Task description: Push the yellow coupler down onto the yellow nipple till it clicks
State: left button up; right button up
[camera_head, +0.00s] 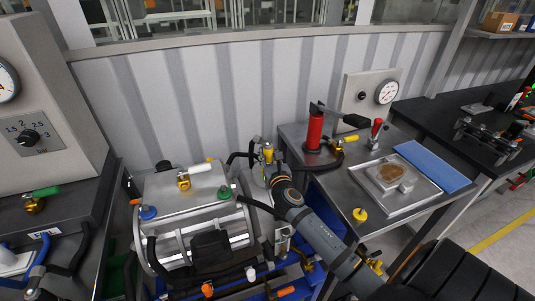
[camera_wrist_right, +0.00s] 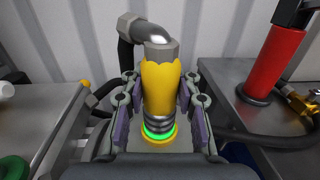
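The yellow coupler (camera_wrist_right: 160,88) stands upright in the right wrist view, with a metal hose elbow on top. It also shows small in the head view (camera_head: 268,153). A glowing green ring and a yellow ring (camera_wrist_right: 158,138) circle its lower end; the yellow nipple itself is hidden there. In the head view my right arm reaches in from the lower right to the gripper (camera_head: 273,172). My left gripper is not in view.
The ribbed drive unit (camera_head: 188,215) is left of my right gripper, with blue, green and yellow fittings on top. A red cylinder (camera_head: 315,130) and a metal tray (camera_head: 425,198) are on the bench at right. A dark hose (camera_wrist_right: 125,55) runs behind the coupler.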

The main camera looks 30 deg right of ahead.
jog(key=o, duration=0.6)
jog(key=shift+f, duration=0.1)
jog(key=shift+s+f, duration=0.1)
jog(key=shift+s, duration=0.2)
jog(key=v, duration=1.1)
jog(key=shift+s+a, duration=0.15)
